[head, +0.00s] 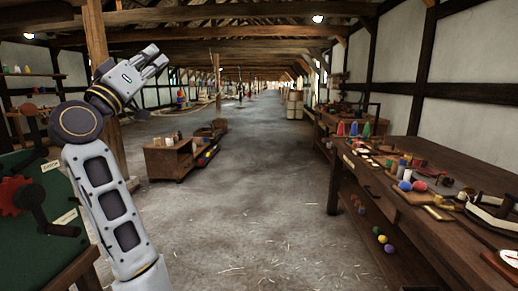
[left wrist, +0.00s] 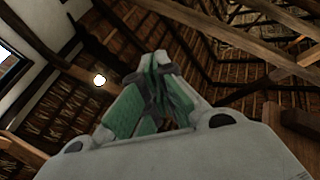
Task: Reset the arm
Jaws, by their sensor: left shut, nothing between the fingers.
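My left arm comes up from the lower left in the head view. Its gripper (head: 154,61) is raised in the air, tilted up and to the right, in front of a wooden post. In the left wrist view the left gripper's fingers (left wrist: 160,70) come together at their tips and hold nothing. That view looks up at the roof beams and thatch. My right gripper does not show in either view.
A green machine with a red gear (head: 14,195) stands close at the left. A long wooden workbench (head: 400,215) with several tools and balls runs along the right. A low wooden cabinet (head: 168,162) stands mid-floor. The central floor (head: 255,200) is clear.

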